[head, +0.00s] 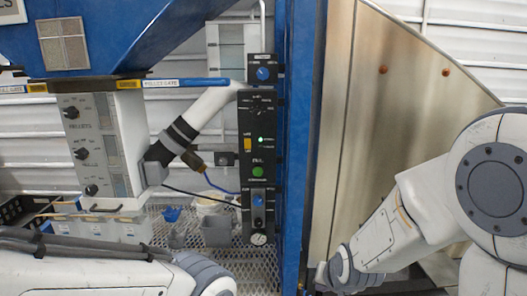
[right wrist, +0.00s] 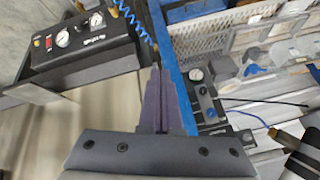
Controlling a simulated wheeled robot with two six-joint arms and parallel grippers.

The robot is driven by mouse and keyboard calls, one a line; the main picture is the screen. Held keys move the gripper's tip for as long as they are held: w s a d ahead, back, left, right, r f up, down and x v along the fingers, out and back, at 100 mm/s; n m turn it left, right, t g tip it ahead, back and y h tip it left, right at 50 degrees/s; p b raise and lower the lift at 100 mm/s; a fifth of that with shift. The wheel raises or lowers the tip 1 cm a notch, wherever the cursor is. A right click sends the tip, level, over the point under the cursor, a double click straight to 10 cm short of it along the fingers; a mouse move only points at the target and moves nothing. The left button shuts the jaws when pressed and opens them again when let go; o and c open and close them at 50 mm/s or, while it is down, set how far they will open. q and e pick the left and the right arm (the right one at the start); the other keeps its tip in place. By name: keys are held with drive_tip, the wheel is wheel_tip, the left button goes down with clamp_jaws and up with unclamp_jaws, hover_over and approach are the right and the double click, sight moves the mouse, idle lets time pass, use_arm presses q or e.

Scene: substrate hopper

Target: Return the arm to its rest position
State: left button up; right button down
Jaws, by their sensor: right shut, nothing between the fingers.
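My right arm (head: 400,228) comes in from the right in the head view and reaches down to the left. Its gripper (head: 313,279) is low beside the foot of the blue post, partly cut off or hard to make out. In the right wrist view the two dark stepped fingers of the right gripper (right wrist: 161,76) are together, with nothing between them. My left arm (head: 100,275) lies across the lower left of the head view. Its gripper is out of sight.
A blue post (head: 301,150) stands between the black control panel (head: 260,150) and a large metal sheet (head: 390,120). A grey control box (head: 105,140) hangs under the blue hopper (head: 130,35). A mesh shelf (head: 180,228) carries small containers. A gauge box (right wrist: 85,42) shows in the wrist view.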

drive_tip(key=s+d+n+g, duration=0.4)
drive_tip(key=s+d, duration=0.1)
drive_tip(key=s, duration=0.5)
drive_tip(key=s+a+r+n+g+p, duration=0.2)
drive_tip(key=s+a+r+n+p, duration=0.3)
drive_tip(key=s+a+r, duration=0.6)
drive_tip(key=s+a+n, duration=0.2)
drive_tip(key=a, duration=0.1)
drive_tip(key=shift+s, duration=0.25)
